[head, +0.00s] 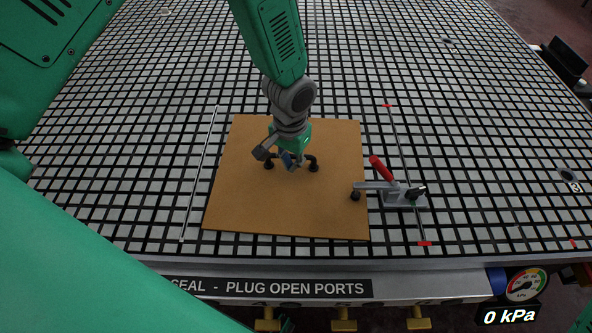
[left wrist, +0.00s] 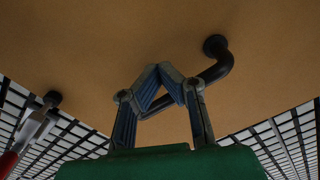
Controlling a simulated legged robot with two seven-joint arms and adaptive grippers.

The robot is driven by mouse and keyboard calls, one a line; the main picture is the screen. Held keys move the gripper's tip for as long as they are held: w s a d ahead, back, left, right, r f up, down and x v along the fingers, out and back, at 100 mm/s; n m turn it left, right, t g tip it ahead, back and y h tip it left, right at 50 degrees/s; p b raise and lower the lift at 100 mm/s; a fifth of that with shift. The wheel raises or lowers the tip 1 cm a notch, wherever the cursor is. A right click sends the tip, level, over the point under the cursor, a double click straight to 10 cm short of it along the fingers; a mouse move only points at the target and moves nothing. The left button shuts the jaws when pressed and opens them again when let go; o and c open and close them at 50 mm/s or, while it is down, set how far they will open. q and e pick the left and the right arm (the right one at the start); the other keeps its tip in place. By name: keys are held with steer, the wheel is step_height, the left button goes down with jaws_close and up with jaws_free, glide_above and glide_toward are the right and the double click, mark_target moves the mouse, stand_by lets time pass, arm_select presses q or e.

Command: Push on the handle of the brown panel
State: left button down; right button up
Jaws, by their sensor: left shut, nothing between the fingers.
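The brown panel (head: 285,205) lies flat on the grid table. Its black handle (head: 314,164) is a bar on two feet near the panel's middle. In the left wrist view the handle (left wrist: 219,66) passes behind my fingers, and part of it is hidden. My left gripper (head: 287,165) is shut and empty, with its blue-lined fingertips at the handle. The tips also show in the left wrist view (left wrist: 172,72), overlapping the bar; I cannot tell whether they touch it. My right gripper is not in view.
A toggle clamp with a red handle (head: 381,169) stands at the panel's right edge, its black tip over the panel. Thin rods (head: 200,172) with red-marked ends on the right flank the panel. A gauge (head: 526,284) and display reading 0 kPa sit at the front right. The grid around is mostly clear.

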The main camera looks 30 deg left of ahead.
arm_select(q)
steer(key=shift+w+a+r, duration=0.15)
steer(key=shift+w+a, duration=0.05)
steer(key=shift+w, duration=0.15)
steer(key=shift+s, duration=0.1)
steer(key=shift+s+d+p, duration=0.3)
steer(key=shift+s+p, duration=0.25)
steer(key=shift+s, duration=0.35)
steer(key=shift+s+d, duration=0.15)
steer(key=shift+s, duration=0.45)
steer(key=shift+s+d, duration=0.2)
steer(key=shift+d, duration=0.05)
steer(key=shift+d+r+p, duration=0.15)
steer(key=shift+r+p, duration=0.35)
steer(key=shift+p, duration=0.3)
steer(key=r+p, duration=0.3)
steer(key=r, duration=0.1)
steer(key=shift+a+r+p, duration=0.15)
steer(key=shift+a+p, duration=0.05)
steer(key=shift+p, duration=0.2)
step_height(320, 180, up, 2)
steer(key=shift+d+r+p, duration=0.1)
steer(key=shift+r+p, duration=0.1)
steer(key=shift+p, duration=0.45)
